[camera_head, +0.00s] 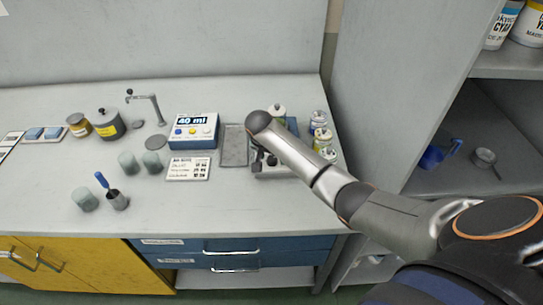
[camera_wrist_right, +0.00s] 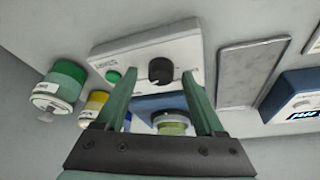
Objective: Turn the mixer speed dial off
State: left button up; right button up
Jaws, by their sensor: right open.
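The mixer (camera_wrist_right: 145,52) is a pale box with a blue top part, seen tilted in the right wrist view. Its front carries a round black speed dial (camera_wrist_right: 161,70) and a green button (camera_wrist_right: 113,76). I cannot read the dial's setting. My right gripper (camera_wrist_right: 159,78) is open, its two green fingers apart and pointing towards the panel. The dial appears between the fingertips in the picture; I see no clear contact. In the head view, my right gripper (camera_head: 262,162) is over the mixer's front (camera_head: 280,172) and arm and gripper hide much of it. My left gripper is not in view.
Bottles (camera_head: 322,139) stand close to the mixer's right. A grey tray (camera_head: 235,146) and the blue scale (camera_head: 194,131) lie to its left. A jar (camera_wrist_right: 173,124) sits on the mixer's blue part. The bench front (camera_head: 230,212) is clear.

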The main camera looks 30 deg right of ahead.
grip_shut()
dwell(0.7)
